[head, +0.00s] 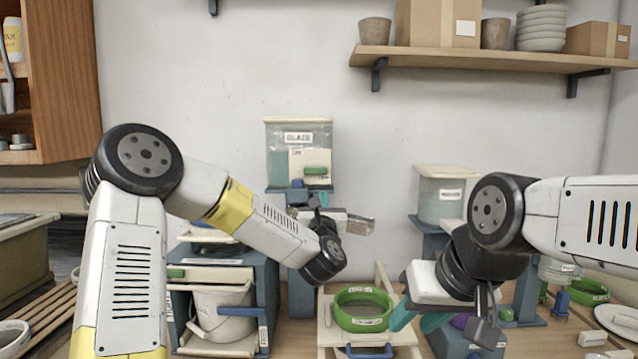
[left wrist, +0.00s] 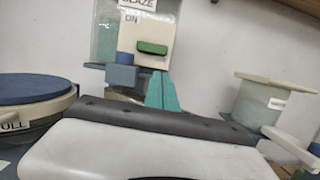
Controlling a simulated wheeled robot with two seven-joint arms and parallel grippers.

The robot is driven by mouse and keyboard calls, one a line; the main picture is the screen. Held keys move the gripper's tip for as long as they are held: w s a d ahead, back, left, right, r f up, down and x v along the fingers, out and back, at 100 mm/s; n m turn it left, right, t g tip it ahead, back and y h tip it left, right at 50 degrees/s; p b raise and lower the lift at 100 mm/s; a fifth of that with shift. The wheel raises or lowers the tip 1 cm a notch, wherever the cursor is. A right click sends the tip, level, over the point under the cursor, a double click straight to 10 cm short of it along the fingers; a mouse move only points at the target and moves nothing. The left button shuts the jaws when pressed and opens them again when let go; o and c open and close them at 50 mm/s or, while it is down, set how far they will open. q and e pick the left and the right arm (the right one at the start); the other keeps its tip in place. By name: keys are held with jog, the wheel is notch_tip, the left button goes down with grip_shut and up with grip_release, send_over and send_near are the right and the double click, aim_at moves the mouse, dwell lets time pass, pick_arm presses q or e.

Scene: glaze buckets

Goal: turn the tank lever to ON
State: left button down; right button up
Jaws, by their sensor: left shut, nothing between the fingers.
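The glaze tank (head: 298,135) is a clear box with a pale lid and teal contents, against the back wall. A cream panel on its front carries a green bar (head: 316,171), apparently the lever, lying level. In the left wrist view the bar (left wrist: 152,48) sits right of and below an "ON" mark. My left gripper (head: 322,199) is shut and empty, its teal fingertips (left wrist: 161,78) just below the bar; whether they touch it I cannot tell. My right gripper (head: 416,318) has its teal fingers apart, low beside the green-rimmed bucket.
A blue block (head: 297,194) is under the tank's panel. A green-rimmed bucket (head: 363,323) stands on a cream stand in front. A white bucket (head: 222,312) sits in a blue rack at left. A second lidded tank (head: 441,200) stands at right. The wall above the glaze tank is clear.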

aim_at(321, 178)
pick_arm(q)
jog(key=shift+w+a+n, duration=0.2)
jog(key=shift+w+n, duration=0.1)
jog(key=shift+w, duration=0.1)
jog(key=x, duration=1)
jog(key=shift+a, duration=0.1)
jog(key=shift+w, duration=0.1)
